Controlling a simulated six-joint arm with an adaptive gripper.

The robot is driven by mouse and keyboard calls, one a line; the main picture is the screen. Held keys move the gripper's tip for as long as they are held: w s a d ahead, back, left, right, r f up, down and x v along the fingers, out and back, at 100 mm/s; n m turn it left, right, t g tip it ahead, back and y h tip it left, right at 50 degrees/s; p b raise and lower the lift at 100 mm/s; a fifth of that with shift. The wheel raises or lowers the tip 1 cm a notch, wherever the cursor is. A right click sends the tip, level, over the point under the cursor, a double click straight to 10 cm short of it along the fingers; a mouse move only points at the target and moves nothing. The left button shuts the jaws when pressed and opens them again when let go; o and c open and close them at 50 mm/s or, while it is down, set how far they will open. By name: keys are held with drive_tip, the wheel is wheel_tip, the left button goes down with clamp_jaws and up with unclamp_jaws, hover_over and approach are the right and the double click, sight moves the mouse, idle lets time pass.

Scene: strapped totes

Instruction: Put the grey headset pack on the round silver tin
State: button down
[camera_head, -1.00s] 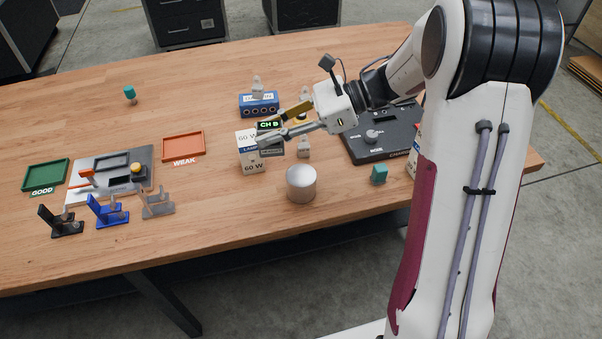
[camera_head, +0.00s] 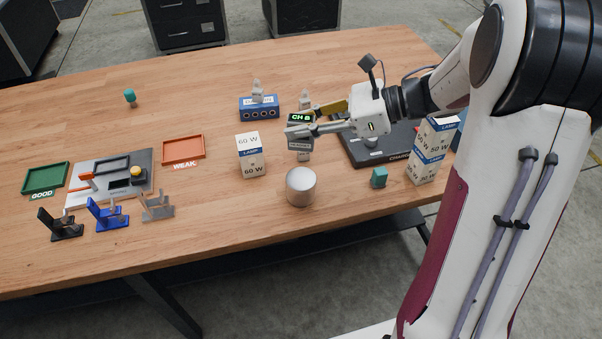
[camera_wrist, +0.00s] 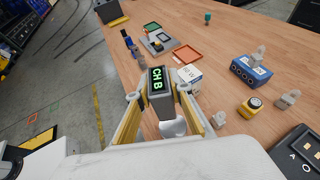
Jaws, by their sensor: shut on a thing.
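The grey headset pack (camera_head: 299,143), with a green CH B display on top, is held upright between the fingers of my gripper (camera_head: 299,123). In the wrist view the pack (camera_wrist: 159,102) sits between both fingertips of my gripper (camera_wrist: 158,94). The round silver tin (camera_head: 301,188) stands on the table, below the pack in the head view, with a bare flat top. In the wrist view the tin (camera_wrist: 172,128) is partly hidden behind the pack. The pack is apart from the tin.
A lamp box (camera_head: 249,156) stands left of the tin, and a teal block (camera_head: 379,177) to its right. Stacked lamp boxes (camera_head: 430,155) and a dark charger (camera_head: 350,152) are further right. A blue socket block (camera_head: 259,107) is behind. The table in front of the tin is clear.

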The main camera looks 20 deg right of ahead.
sight(301, 147)
drive_tip(key=shift+f, duration=3.1)
drive_tip(key=shift+f, duration=1.9)
drive_tip(key=shift+f, duration=0.15)
drive_tip(key=c, duration=1.8)
unclamp_jaws()
drive_tip(key=shift+r, duration=0.2)
drive_tip(key=shift+v, duration=6.05)
drive_tip(key=shift+w, duration=0.1)
